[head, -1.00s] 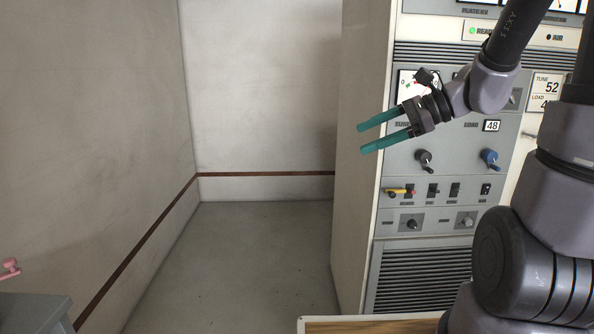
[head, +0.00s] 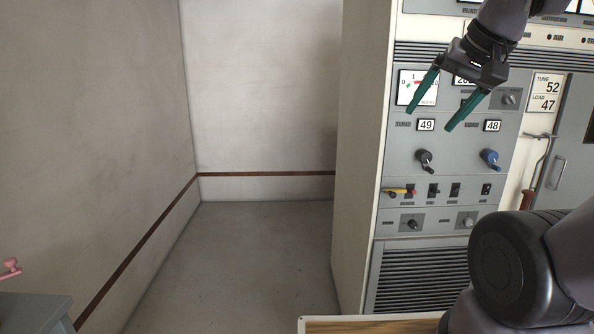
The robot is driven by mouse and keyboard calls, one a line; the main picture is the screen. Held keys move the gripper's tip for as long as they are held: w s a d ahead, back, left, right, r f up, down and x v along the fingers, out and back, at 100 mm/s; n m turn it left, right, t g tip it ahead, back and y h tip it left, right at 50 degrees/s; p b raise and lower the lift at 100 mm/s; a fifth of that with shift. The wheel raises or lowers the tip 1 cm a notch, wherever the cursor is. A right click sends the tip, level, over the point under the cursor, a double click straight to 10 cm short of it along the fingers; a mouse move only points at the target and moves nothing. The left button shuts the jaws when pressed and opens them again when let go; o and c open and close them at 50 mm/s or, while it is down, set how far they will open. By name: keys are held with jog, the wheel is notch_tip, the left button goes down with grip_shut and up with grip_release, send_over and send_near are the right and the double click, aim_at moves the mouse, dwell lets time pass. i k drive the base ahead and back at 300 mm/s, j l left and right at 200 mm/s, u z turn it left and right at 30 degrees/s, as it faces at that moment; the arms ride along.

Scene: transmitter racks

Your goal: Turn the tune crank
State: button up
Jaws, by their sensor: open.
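The tune crank (head: 425,159) is a black crank knob on the grey rack panel, under the tune counter (head: 426,125) that reads 49. My gripper (head: 428,118) has two teal fingers, open and empty. It is in front of the upper panel, above the crank and apart from it, with its fingers pointing down and to the left. The blue load crank (head: 490,158) sits to the right, under the load counter (head: 492,126) that reads 48. A card (head: 545,92) at the right reads TUNE 52, LOAD 47.
A meter (head: 411,89) is partly behind a finger. Below the cranks are a yellow-handled switch (head: 399,192), toggles and lower knobs. A red-handled rod (head: 536,172) hangs right of the panel. A wooden-topped surface (head: 370,326) is at the bottom.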

aim_at(426, 162)
jog(key=z, duration=1)
jog(key=u, duration=0.45)
